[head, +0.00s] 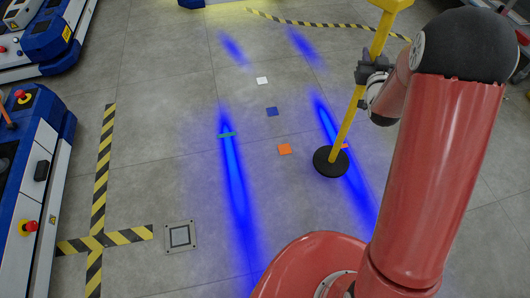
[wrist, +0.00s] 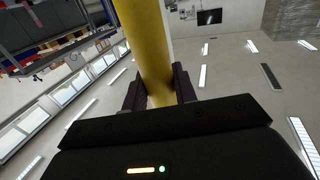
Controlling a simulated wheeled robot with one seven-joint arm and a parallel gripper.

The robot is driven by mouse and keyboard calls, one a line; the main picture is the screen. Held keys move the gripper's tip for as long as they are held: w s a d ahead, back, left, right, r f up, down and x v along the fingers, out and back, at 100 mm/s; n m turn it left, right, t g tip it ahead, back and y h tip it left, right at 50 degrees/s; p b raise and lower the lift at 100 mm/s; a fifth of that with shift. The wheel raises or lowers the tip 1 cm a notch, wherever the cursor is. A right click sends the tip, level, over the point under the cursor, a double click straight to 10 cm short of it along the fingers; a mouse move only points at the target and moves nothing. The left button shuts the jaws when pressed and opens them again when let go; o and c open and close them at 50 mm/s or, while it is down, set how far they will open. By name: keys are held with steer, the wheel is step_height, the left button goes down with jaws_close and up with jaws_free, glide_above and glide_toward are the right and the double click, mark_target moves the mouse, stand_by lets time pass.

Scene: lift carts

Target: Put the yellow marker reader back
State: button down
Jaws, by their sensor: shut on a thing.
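The yellow marker reader is a yellow pole (head: 349,116) with a round black base (head: 331,161) and a yellow head (head: 392,4) cut off by the top edge of the head view. It leans, with its top to the right. My gripper (head: 368,74) is shut on the pole at its upper part. In the wrist view the yellow pole (wrist: 148,50) stands between the two dark fingers (wrist: 160,92). The base appears at or close to the floor; I cannot tell if it touches. An orange square is partly hidden behind the pole just above the base.
Flat squares lie on the floor: white (head: 262,81), blue (head: 272,112), orange (head: 285,149), and a green strip (head: 227,134). A framed floor plate (head: 180,236) lies near yellow-black tape (head: 103,175). Blue-white carts (head: 40,190) line the left. Blue light streaks cross the open middle floor.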

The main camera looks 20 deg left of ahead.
steer(key=s+a+r+n+g+y+b, duration=0.15)
steer(key=a+r+n+y, duration=0.35)
steer(key=a, duration=0.6)
steer(key=a+r+n+g+y+b, duration=0.1)
steer(key=a+r+g+y+b, duration=0.15)
steer(key=a+r, duration=0.6)
steer(key=s+a+r+n+g+y+b, duration=0.1)
steer(key=a+r+n+g+y, duration=0.25)
steer(key=a, duration=0.95)
step_height(320, 180, down, 20)
steer(key=m+b, duration=0.1)
steer(key=b, duration=0.3)
steer(key=shift+w+f, duration=0.2)
steer(key=shift+w, duration=0.05)
steer(key=shift+a+f+t, duration=0.1)
steer(key=shift+t, duration=0.15)
steer(key=c, duration=1.1)
jaws_free()
steer(key=shift+f, duration=0.25)
